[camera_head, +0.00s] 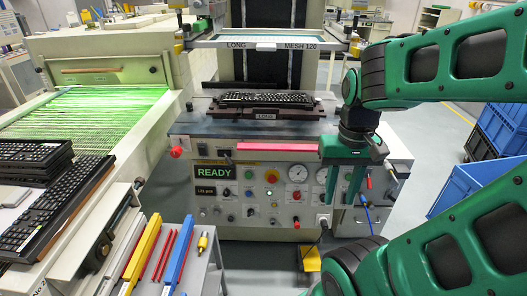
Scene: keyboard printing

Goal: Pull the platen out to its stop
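The platen (265,117) is a dark fixture marked LONG on the printing machine's grey bed, with a black keyboard (262,99) lying on it. It sits under and in front of the raised screen frame (262,41) marked LONG MESH 120. A pinkish-red bar (275,147) runs along the bed's front edge. My gripper (343,190) points down at the front right of the machine, to the right of the bar's end. Its two green fingers are apart with nothing seen between them. I cannot tell whether it touches the machine.
The control panel (275,208) with a READY display, gauges and knobs is below the bed. A conveyor (80,120) under green light and stacked keyboards (45,205) are at left. A tool cart (200,270) stands front left. Blue crates (470,185) are at right.

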